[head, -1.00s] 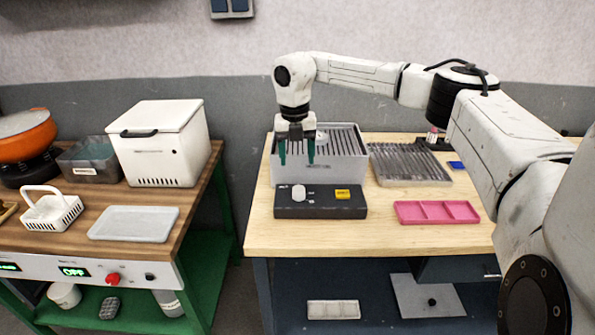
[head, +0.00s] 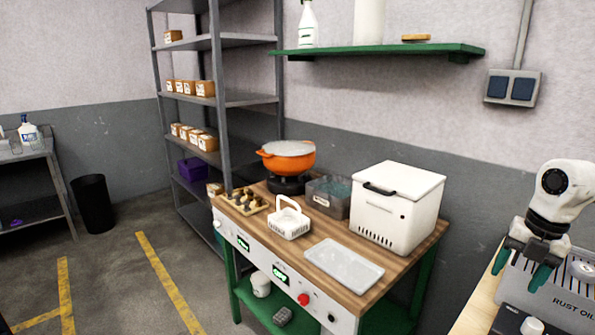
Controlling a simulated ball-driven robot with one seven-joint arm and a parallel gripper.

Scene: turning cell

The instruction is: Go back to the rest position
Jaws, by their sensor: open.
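My gripper (head: 518,266) shows at the right edge of the head view, pointing down with its two green fingers apart. Nothing is between the fingers. It is over the left part of the grey bin marked RUST OIL (head: 577,300), which is cut off by the picture's edge. A dark box with a white knob (head: 532,326) shows partly at the bottom right, below the gripper. Most of my arm is out of view.
A wooden bench (head: 330,240) holds a white lidded box (head: 397,205), an orange pot (head: 287,157), a white basket (head: 290,220) and a pale tray (head: 344,266). Grey shelving (head: 218,41) stands behind it. Open floor with yellow lines (head: 168,280) lies left.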

